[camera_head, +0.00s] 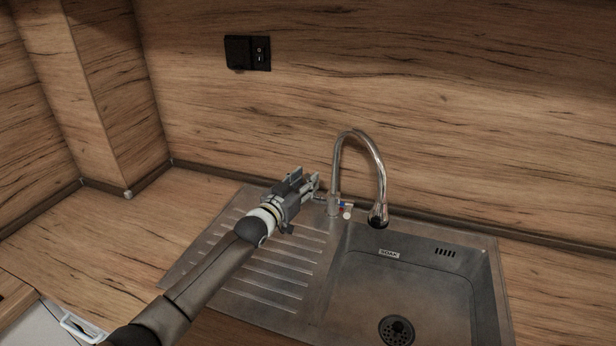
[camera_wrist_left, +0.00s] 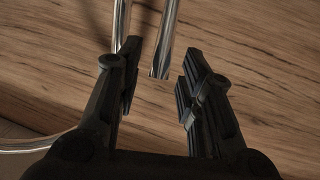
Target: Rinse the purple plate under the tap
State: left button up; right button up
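The chrome tap (camera_head: 378,165) stands behind the sink, its curved spout hanging over the back edge of the basin. A small red and blue mark shows at its base. My left gripper (camera_head: 314,184) is at the left of the tap base, close to the tap's lever side; I cannot tell if it touches. In the left wrist view the fingers of the left gripper (camera_wrist_left: 158,88) are apart with nothing held. A chrome rod of the tap (camera_wrist_left: 165,45) ends in the gap, seemingly beyond the fingertips. No purple plate is in view. My right gripper is not in view.
The steel sink basin (camera_head: 396,285) is empty, with a drain (camera_head: 397,330) at the front. A ribbed drainboard (camera_head: 270,270) lies left of it under my left arm. The wooden counter (camera_head: 120,240) further left is clear. A black socket (camera_head: 247,53) is on the splashback.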

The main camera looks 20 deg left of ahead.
pick_arm(q)
jog(key=shift+x, duration=1.1)
grip_shut()
